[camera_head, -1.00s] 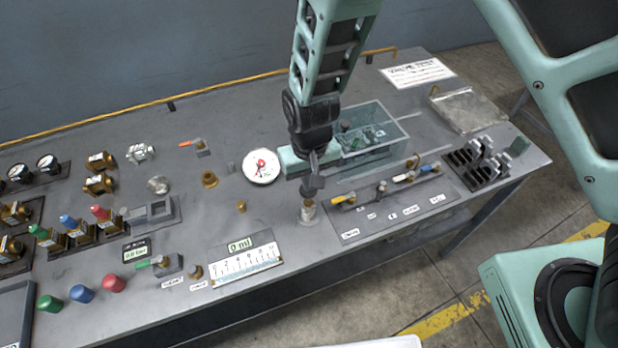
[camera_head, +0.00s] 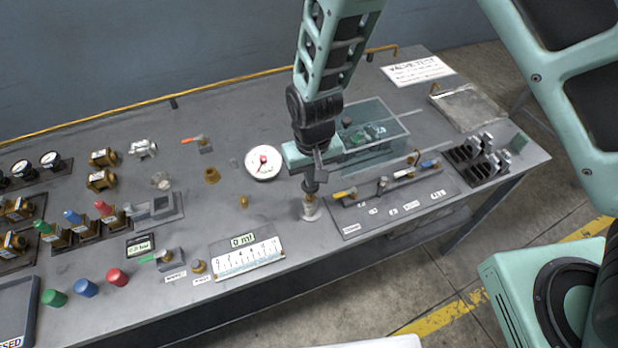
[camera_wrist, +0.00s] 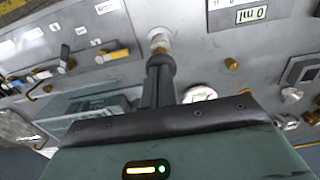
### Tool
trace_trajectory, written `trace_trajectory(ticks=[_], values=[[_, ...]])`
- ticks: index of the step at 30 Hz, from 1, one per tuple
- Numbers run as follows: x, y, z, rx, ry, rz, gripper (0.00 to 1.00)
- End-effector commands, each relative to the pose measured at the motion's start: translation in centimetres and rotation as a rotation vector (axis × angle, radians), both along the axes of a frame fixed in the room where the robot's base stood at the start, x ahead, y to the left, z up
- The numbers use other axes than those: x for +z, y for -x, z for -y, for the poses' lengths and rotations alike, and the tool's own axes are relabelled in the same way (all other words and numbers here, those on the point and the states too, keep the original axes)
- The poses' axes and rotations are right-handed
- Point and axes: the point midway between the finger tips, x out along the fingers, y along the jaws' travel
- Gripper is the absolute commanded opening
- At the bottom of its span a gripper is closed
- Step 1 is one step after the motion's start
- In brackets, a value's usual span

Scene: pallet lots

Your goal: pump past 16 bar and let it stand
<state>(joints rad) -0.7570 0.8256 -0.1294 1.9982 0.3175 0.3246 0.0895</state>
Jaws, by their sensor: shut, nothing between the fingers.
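My gripper (camera_head: 316,171) is shut with nothing between its fingers. It points down at the pump post (camera_head: 311,210), a pale metal collar with a narrow stem, near the front of the bench. In the wrist view the fingertips (camera_wrist: 159,66) are at a dark round cap in line with the pale post (camera_wrist: 160,40); I cannot tell whether they touch it. The white round dial gauge (camera_head: 264,162) with a red mark lies just left of my gripper; its reading is too small to tell. A small digital display marked bar (camera_head: 140,245) stands further left, its digits unclear.
A clear box (camera_head: 372,137) stands behind my gripper. A panel of small levers (camera_head: 395,196) is at its right. A scale plate reading 0 ml (camera_head: 248,257) lies front left. Valves and coloured knobs (camera_head: 86,288) fill the left side.

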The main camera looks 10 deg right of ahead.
Motion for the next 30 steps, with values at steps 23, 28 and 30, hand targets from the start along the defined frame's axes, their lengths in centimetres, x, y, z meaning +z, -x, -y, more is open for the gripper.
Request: trace_trajectory(ticks=[23,28,30], values=[[11.0,-0.3,0.3,-0.001,-0.002,0.004,0.0],[11.2,-0.3,0.3,-0.001,-0.002,0.004,0.0],[11.1,-0.3,0.3,-0.001,-0.002,0.004,0.0]])
